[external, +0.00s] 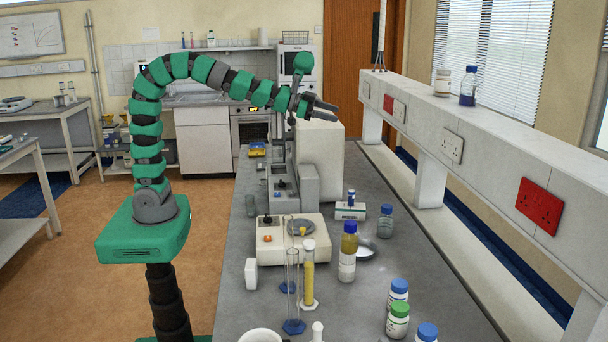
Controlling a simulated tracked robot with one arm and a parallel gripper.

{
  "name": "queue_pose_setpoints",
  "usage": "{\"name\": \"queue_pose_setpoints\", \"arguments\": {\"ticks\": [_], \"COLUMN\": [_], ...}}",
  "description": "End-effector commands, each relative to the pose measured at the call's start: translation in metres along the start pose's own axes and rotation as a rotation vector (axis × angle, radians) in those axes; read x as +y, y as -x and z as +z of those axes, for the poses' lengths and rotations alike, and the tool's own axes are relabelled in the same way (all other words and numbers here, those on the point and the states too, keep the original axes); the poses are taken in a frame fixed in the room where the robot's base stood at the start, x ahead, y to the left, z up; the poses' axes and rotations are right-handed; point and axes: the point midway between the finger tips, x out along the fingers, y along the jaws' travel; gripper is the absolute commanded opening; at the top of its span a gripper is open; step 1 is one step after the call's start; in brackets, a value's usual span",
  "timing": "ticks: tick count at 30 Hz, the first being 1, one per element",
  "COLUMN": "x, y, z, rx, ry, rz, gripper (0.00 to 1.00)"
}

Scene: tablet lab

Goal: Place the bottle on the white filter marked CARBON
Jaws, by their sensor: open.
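A small white box with a blue-green label (350,212) lies on the grey bench right of the balance-like instrument; its lettering is too small to read, so I cannot tell whether it is the CARBON filter. A small blue-capped bottle (351,198) shows at its top edge; I cannot tell whether it stands on the box or behind it. Other candidate bottles are a clear blue-capped one (386,223) to the right and a taller yellowish one (348,252) nearer. My gripper (335,112) is open and empty, high by the top of the large white instrument, well above the bottles.
The large white instrument (320,165) stands at the back of the bench. Glass cylinders (292,290) and a yellow-filled tube (308,275) stand in front. Several capped bottles, including a green-capped one (398,321), crowd the near right. A raised white shelf (480,140) runs along the right.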

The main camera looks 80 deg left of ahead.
Motion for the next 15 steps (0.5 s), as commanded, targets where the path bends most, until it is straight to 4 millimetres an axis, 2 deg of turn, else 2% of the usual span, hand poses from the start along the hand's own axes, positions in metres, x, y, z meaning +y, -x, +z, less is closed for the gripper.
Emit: {"name": "queue_pose_setpoints", "arguments": {"ticks": [1,3,6,9,12,15], "x": [-0.023,-0.046,-0.071,-0.083,-0.085,-0.081], "y": [0.024,0.055,0.106,0.158,0.204,0.235], "z": [-0.031,-0.059,-0.098,-0.129,-0.152,-0.166], "rx": [0.016,0.012,0.013,0.014,0.015,0.013], "ry": [0.021,0.059,0.121,0.181,0.227,0.256], "rz": [-0.056,-0.114,-0.173,-0.198,-0.198,-0.186], "gripper": [0.56,0.56,0.56,0.56,0.56,0.56]}}
